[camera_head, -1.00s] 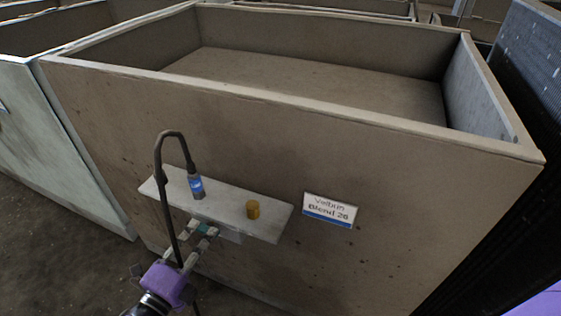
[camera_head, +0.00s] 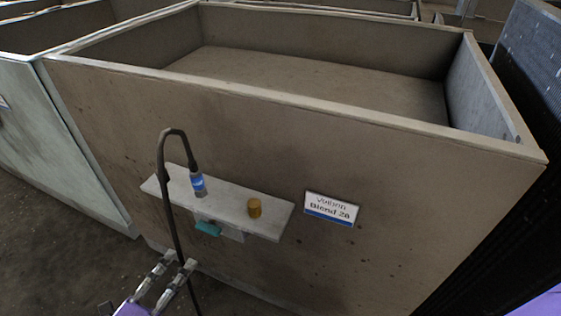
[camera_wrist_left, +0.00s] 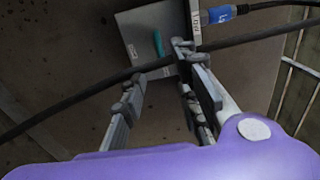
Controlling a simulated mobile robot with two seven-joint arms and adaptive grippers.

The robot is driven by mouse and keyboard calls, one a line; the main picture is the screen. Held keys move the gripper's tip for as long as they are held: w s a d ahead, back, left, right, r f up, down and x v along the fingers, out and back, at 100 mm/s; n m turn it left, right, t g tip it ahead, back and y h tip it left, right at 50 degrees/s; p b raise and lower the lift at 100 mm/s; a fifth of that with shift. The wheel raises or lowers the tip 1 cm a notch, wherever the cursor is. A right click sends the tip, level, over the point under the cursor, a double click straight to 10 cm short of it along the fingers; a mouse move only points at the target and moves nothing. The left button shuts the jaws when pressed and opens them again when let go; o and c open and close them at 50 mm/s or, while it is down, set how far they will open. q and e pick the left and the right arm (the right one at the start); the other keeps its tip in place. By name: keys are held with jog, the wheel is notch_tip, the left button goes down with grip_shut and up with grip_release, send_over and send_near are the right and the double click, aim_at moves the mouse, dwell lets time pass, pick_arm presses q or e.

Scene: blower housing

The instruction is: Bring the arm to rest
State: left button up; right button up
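My left gripper (camera_head: 179,261) is low in the head view, below and left of the shelf (camera_head: 270,223) on the bin's front wall. Its fingers stand apart with nothing held between them. In the left wrist view the two fingers (camera_wrist_left: 160,72) show from behind, spread. A teal piece (camera_head: 208,229) sits on a grey mount under the shelf. It also shows in the left wrist view (camera_wrist_left: 158,44), beyond the fingertips and apart from them. My right gripper is not in view.
A black cable (camera_head: 168,205) arches from a blue-labelled probe (camera_head: 197,185) on the shelf and hangs close to my left gripper. A yellow-brown knob (camera_head: 254,208) stands on the shelf. A labelled plate (camera_head: 332,209) is on the large open bin (camera_head: 390,240). Floor is free at lower left.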

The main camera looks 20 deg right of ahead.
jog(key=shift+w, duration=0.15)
